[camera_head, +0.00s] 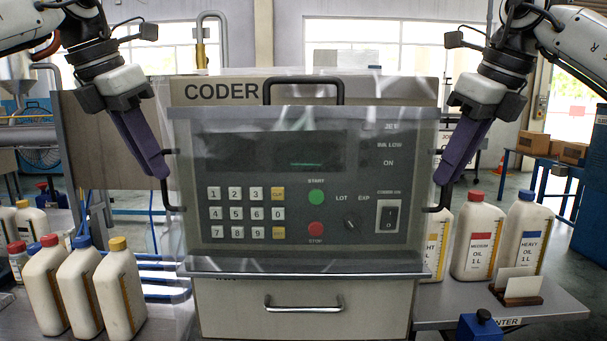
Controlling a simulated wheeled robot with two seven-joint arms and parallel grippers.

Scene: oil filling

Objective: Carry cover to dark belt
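The cover (300,117) is a clear panel with a dark loop handle on each side. It stands in front of the coder's keypad and screen, which show through it. My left gripper (160,174) is at the cover's left handle, fingers pointing down and appearing closed on it. My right gripper (441,180) is at the right handle in the same way. The fingers are seen edge-on. I cannot tell whether the cover rests on the coder (220,93) or is held just off it. No dark belt can be made out.
Several cream oil bottles (75,290) stand at the left. More bottles, one red-capped (478,240) and one blue-capped (527,230), stand on the right counter (560,307) behind a card holder (517,290). A drawer handle (303,305) juts from the coder's lower front.

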